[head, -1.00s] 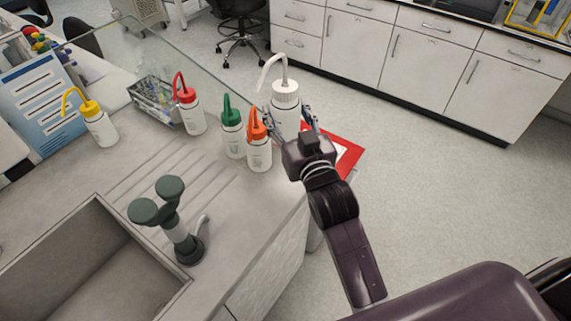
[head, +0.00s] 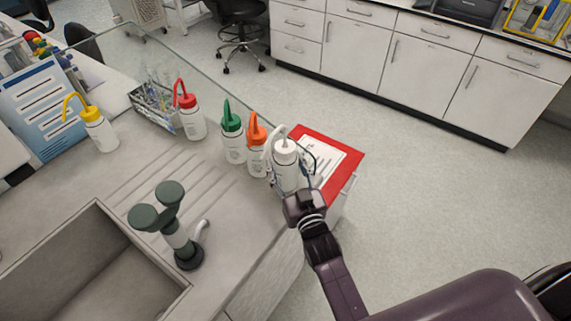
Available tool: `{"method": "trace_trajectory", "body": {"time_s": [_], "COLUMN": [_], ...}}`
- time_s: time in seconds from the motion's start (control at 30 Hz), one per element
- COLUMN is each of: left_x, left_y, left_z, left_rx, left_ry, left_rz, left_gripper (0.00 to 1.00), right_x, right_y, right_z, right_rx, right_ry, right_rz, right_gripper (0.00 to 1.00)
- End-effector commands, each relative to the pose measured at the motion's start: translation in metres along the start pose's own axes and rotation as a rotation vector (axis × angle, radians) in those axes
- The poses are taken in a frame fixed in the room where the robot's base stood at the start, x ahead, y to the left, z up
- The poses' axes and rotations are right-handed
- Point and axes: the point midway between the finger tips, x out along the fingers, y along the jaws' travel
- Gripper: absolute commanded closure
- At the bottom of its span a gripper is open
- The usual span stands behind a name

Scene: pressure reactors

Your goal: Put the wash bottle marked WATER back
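A white wash bottle (head: 285,172) with a white cap and bent white spout stands upright by the counter's right edge, just right of the orange-capped bottle. Its marking is not readable from here. My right gripper (head: 291,172) reaches in from the front, with one finger on each side of this bottle. The right finger stands out from the bottle with a visible gap, so the gripper looks open around it. The lower part of the bottle is partly hidden by the gripper. My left gripper is not in view.
Orange-capped (head: 257,158), green-capped (head: 233,145), red-capped (head: 192,122) and yellow-capped (head: 100,135) bottles stand along the counter. A red-bordered sheet (head: 352,172) lies at the corner behind the gripper. A sink (head: 85,270) and dark green tap (head: 178,235) are in front.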

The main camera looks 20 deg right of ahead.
Motion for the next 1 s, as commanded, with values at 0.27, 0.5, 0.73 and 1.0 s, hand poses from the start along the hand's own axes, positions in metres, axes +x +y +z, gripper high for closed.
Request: {"method": "trace_trajectory", "body": {"time_s": [0.27,0.5,0.73,1.0], "left_x": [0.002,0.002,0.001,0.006], "left_y": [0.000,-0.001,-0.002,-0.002], "left_z": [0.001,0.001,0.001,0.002], "left_rx": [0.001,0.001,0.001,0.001], "left_ry": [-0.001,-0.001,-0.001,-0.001], "left_rz": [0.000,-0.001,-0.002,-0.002], "left_gripper": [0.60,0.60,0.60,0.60], "right_x": [0.001,0.000,0.000,-0.030], "right_y": [0.000,0.000,0.000,0.000], "right_z": [0.000,0.002,0.000,0.002], "right_rx": [0.000,0.000,0.000,0.000], "right_ry": [0.005,0.001,0.001,-0.003], "right_rz": [0.000,0.000,0.000,0.000], "right_gripper": [0.62,0.32,0.32,0.32]}}
